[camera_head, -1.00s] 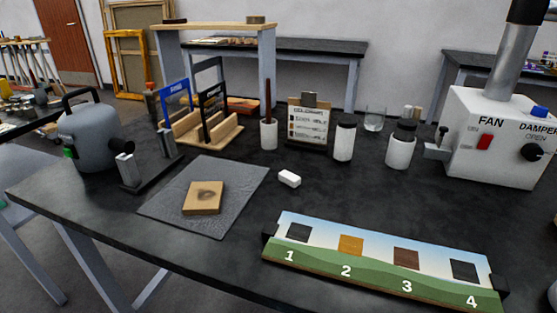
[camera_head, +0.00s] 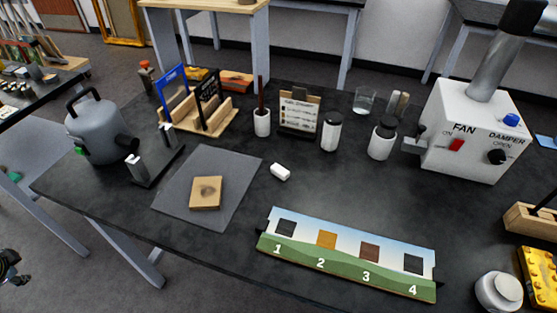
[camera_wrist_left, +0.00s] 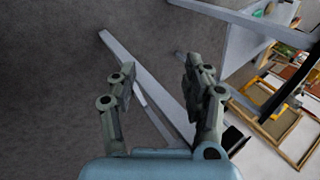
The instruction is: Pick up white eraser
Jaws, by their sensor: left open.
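The white eraser (camera_head: 280,172) is a small white block lying on the dark tabletop (camera_head: 330,190). It lies just right of the grey mat (camera_head: 178,205), apart from it. My left gripper (camera_head: 8,268) shows only in part at the lower left edge of the head view, far from the eraser and off the table's left side. In the left wrist view my left gripper (camera_wrist_left: 155,85) is open, with nothing between its fingers. The eraser is not in the left wrist view. My right gripper is not in view.
A tan block (camera_head: 206,193) lies on the mat. The numbered panel (camera_head: 345,262) lies in front of the eraser. A brush holder (camera_head: 262,122), white jars (camera_head: 331,131) and the fan box (camera_head: 465,135) stand behind. Tabletop around the eraser is clear.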

